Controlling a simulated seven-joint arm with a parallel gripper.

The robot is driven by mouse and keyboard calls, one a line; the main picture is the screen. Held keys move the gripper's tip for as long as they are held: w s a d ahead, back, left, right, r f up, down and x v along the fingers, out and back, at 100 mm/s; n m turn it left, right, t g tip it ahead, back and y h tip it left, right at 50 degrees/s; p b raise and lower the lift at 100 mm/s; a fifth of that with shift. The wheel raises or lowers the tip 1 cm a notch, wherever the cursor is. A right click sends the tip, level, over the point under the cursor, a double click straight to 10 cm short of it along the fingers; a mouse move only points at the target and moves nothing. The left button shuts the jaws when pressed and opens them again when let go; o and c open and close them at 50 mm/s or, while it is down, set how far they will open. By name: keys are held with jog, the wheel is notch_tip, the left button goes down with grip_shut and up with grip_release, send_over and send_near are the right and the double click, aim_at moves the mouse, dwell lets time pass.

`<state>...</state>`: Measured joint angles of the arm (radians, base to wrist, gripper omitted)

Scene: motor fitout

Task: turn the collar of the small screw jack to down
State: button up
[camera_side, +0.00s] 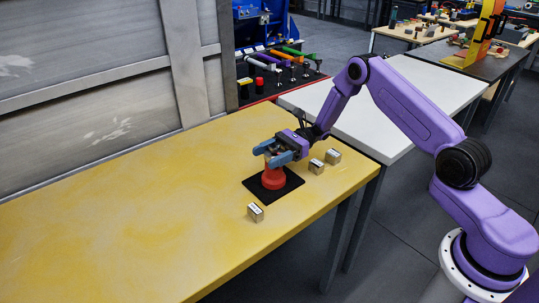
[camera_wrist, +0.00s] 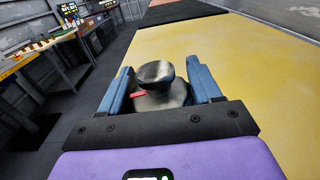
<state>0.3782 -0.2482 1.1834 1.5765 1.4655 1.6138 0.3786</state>
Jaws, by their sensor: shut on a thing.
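The small screw jack (camera_side: 273,181) has a red body and stands upright on a black square base plate (camera_side: 291,184) on the yellow table. In the wrist view its round, dark metallic top (camera_wrist: 156,73) shows between my fingers, with a small red tab (camera_wrist: 138,94) on the left below it. My gripper (camera_side: 272,154) comes in from the right at the upper part of the jack. Its blue fingers stand on both sides of it, and it is shut on the collar, which the fingers largely hide in the side view.
Small labelled metal blocks stand in front of the plate (camera_side: 255,212) and to its right (camera_side: 316,166), (camera_side: 333,156); their labels are too small to read. The yellow table (camera_side: 120,215) is clear on the left. A grey metal wall (camera_side: 90,80) runs behind it.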

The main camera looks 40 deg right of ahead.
jog(key=o, duration=1)
jog(key=shift+c, duration=0.2)
jog(key=shift+d, duration=0.1)
jog(key=d, duration=1.7)
jog(key=shift+s+d, duration=0.15)
jog(key=s+a+r+n+g+h, duration=0.4)
jog(key=s+a+n+h, duration=0.3)
jog(key=s+a, duration=0.1)
jog(key=s+a+r+n+g+h, duration=0.3)
jog(key=s+a+n+g+h, duration=0.1)
jog(key=s+a+n+h, duration=0.35)
jog(key=s+d+r+n+t+h, duration=0.1)
jog(key=s+n+t, duration=0.3)
jog(key=s+n, duration=0.4)
jog(key=s+d+r+n+t+h, duration=0.1)
jog(key=s+r+n+t+h, duration=0.1)
jog(key=s+n, duration=0.6)
jog(key=s+t, duration=0.1)
jog(key=s, duration=0.3)
jog(key=shift+s+d+r+t, duration=0.15)
jog(key=shift+s+r+t, duration=0.1)
jog(key=shift+s+t, duration=0.15)
